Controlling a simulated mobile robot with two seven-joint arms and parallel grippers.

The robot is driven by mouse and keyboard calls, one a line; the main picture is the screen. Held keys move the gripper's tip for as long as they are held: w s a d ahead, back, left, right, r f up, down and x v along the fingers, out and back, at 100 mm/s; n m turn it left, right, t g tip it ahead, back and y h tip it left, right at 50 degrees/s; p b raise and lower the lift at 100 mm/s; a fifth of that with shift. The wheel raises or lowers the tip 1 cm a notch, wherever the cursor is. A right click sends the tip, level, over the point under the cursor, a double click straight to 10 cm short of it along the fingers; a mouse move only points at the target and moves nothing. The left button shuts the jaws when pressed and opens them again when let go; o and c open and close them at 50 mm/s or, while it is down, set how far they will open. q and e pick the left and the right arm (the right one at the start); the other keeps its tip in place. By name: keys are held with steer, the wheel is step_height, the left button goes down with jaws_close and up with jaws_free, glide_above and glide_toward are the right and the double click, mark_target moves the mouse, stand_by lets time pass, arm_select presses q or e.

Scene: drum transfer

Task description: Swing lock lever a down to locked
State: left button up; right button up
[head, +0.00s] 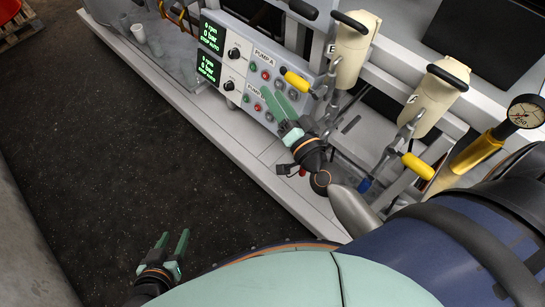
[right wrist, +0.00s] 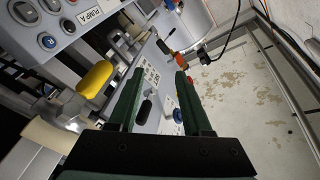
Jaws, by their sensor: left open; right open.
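Two yellow-handled levers show in the head view: one (head: 296,83) beside the pump panel, the other (head: 418,166) further right and nearer me. I cannot read which is lever a. Both handles stick out sideways from grey metal linkages. My right gripper (head: 276,97) is open, in front of the panel, just left of and below the first yellow handle in the picture. In the right wrist view, a yellow handle (right wrist: 95,80) lies left of the open jaws (right wrist: 158,75), outside them. My left gripper (head: 172,243) is open and empty over the dark floor.
The pump panel (head: 209,39) has green displays and knobs. Cream housings (head: 352,45) with black handles stand behind the levers. The dark floor (head: 110,150) at left is clear.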

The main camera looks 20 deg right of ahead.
steer(key=s+a+f+n+g+y, duration=0.1)
steer(key=s+a+f+n+g, duration=0.1)
steer(key=f, duration=0.4)
steer(key=s+a+f+n+g+y+b, duration=0.1)
steer(key=s+a+f+n+g, duration=0.1)
steer(key=s+f+n, duration=0.2)
steer(key=shift+s+f+n+g+y, duration=0.35)
steer(key=shift+s+f, duration=0.2)
steer(key=shift+f, duration=0.85)
